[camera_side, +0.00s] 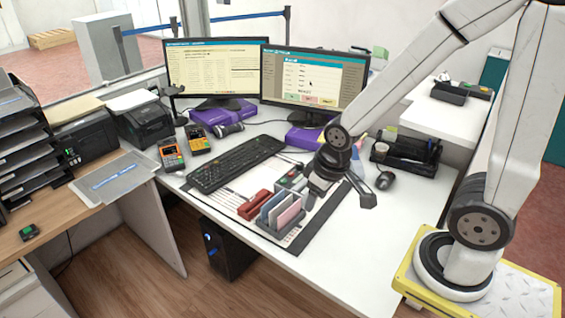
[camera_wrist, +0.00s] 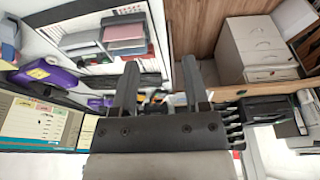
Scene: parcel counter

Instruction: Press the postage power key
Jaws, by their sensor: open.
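My gripper (camera_side: 318,188) is low over the desk mat at the middle of the white desk, in the side view. In the wrist view my gripper (camera_wrist: 158,85) shows two dark fingers spread apart with nothing between them. A small grey device (camera_side: 290,179) with red and green marks lies just left of my gripper in the side view, partly hidden behind other items. I cannot make out a key labelled postage power in either view. A small dark box (camera_side: 31,231) with a green button sits on the wooden counter at the far left.
A card holder (camera_side: 281,219) and a red item (camera_side: 255,204) stand close by on the mat. A keyboard (camera_side: 236,163), two monitors (camera_side: 312,80), card terminals (camera_side: 171,156) and a mouse (camera_side: 385,180) surround the work area. The desk's front right is clear.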

